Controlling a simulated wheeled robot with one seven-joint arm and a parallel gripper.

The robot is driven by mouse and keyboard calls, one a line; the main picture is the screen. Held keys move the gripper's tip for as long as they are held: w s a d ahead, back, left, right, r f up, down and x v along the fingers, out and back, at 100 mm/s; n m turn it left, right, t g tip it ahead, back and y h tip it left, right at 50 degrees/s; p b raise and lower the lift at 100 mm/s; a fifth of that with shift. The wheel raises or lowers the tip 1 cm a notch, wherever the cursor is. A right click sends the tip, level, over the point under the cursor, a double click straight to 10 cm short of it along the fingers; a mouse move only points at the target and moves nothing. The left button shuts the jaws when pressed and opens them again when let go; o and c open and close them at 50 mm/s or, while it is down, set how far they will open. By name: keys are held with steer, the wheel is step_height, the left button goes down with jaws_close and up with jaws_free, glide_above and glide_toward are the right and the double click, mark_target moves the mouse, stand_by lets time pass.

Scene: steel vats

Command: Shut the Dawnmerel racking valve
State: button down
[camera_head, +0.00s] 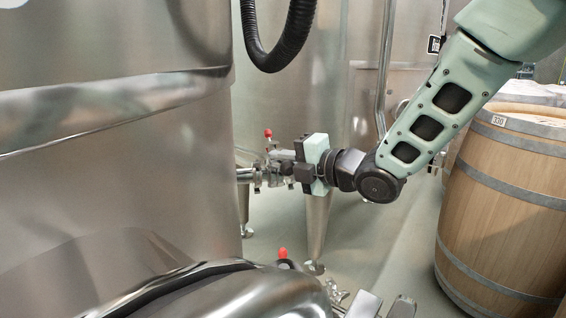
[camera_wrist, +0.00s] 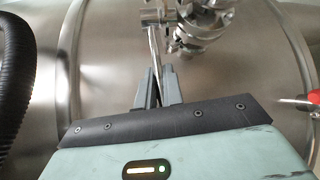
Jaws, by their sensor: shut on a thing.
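A steel valve assembly (camera_head: 258,177) sticks out from the side of the large vat at left. A red-tipped part (camera_head: 267,133) stands up beside it. My gripper (camera_head: 287,168) is at this assembly, coming from the right. In the wrist view my gripper (camera_wrist: 159,78) has its two grey fingers closed on a thin steel lever handle (camera_wrist: 153,45). The handle runs up from the fingers to a steel fitting (camera_wrist: 155,17). Clamped pipe fittings (camera_wrist: 202,22) sit just right of it. The fingers hide the handle's end. No Dawnmerel name is readable.
A black ribbed hose (camera_head: 279,45) hangs above the valve. A wooden barrel (camera_head: 505,205) stands at right. Another red knob (camera_head: 283,253) and a rounded steel vessel (camera_head: 240,298) are in the foreground. A red-tipped lever (camera_wrist: 314,97) shows at the wrist view's right edge.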

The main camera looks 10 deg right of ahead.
steer(key=c, duration=1.5)
jaws_free()
steer(key=shift+c, duration=0.2)
steer(key=b+v, duration=0.7)
steer(key=v, duration=1)
steer(key=shift+s, duration=0.2)
steer(key=shift+d+r, duration=0.1)
steer(key=shift+r, duration=0.05)
